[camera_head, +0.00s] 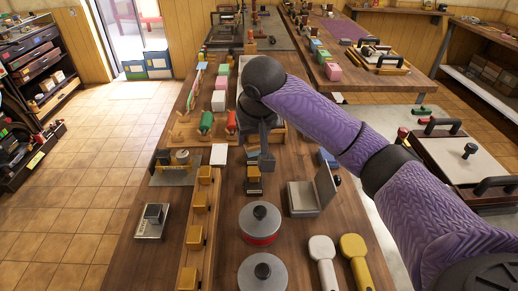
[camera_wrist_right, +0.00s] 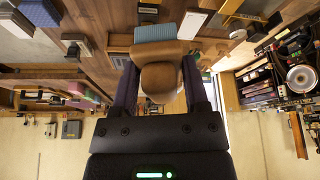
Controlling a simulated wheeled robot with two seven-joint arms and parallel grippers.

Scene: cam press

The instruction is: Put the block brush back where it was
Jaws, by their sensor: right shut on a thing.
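The block brush (camera_wrist_right: 158,78) shows in the right wrist view as a rounded brown wooden handle on a wooden block with a ribbed grey-blue face. My right gripper (camera_wrist_right: 160,92) is shut on its handle, one finger on each side. In the head view my right gripper (camera_head: 264,136) points down over the middle of the long wooden table (camera_head: 150,222). The brush is mostly hidden there by the gripper and wrist; I cannot tell whether it touches anything. My left gripper is in neither view.
Near the gripper are a small dark stand (camera_head: 254,186), a white square (camera_head: 219,155) and a grey angle plate (camera_head: 304,197). A wooden rail (camera_head: 188,260) with several blocks, two lidded round pots (camera_head: 260,222) and white and yellow handled tools (camera_head: 355,252) stand nearer.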

